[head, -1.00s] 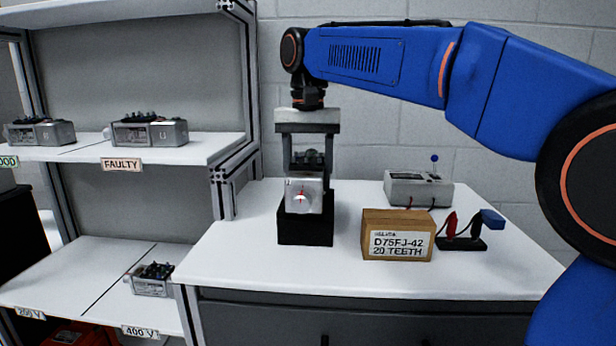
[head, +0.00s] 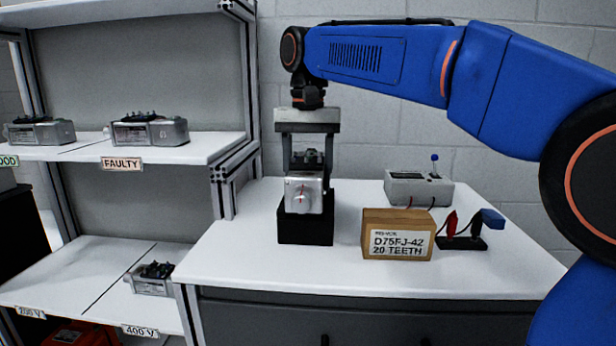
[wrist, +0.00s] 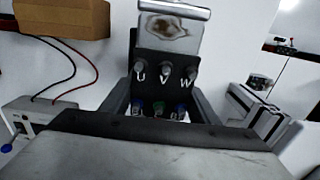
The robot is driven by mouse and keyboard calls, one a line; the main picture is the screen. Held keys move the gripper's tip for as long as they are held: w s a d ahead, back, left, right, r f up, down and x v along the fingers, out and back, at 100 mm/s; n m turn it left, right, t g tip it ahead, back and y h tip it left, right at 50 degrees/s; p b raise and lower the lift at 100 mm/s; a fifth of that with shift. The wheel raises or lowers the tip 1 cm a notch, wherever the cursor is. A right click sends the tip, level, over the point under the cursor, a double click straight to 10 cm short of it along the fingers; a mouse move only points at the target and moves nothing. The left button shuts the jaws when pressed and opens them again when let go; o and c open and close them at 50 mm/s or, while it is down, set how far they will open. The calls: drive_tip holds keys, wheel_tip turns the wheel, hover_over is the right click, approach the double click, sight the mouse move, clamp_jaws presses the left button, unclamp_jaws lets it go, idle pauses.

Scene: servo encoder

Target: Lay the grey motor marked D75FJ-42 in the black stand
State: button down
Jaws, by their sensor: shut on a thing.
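In the wrist view the motor (wrist: 172,35) shows a brown stain and terminals lettered U, V and W. My gripper (head: 310,162) points down from above and is shut on the motor, one finger on each side. The motor looks level in the stand, but I cannot tell whether its full weight rests there. No D75FJ-42 marking is readable on the motor itself.
A cardboard box (head: 397,234) labelled D75FJ-42, 20 TEETH stands right of the stand. Shelves at left hold other motors (head: 150,130); one board reads FAULTY (head: 122,163).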

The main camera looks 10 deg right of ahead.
drive_tip(key=shift+s+f, duration=0.15)
drive_tip(key=shift+f, duration=1.65)
idle(1.1)
drive_tip(key=c, duration=0.6)
unclamp_jaws()
drive_tip(key=shift+a, duration=0.1)
drive_tip(key=shift+c, duration=0.2)
wheel_tip(320, 180, up, 9)
drive_tip(key=shift+r, duration=0.15)
drive_tip(key=shift+s, duration=0.1)
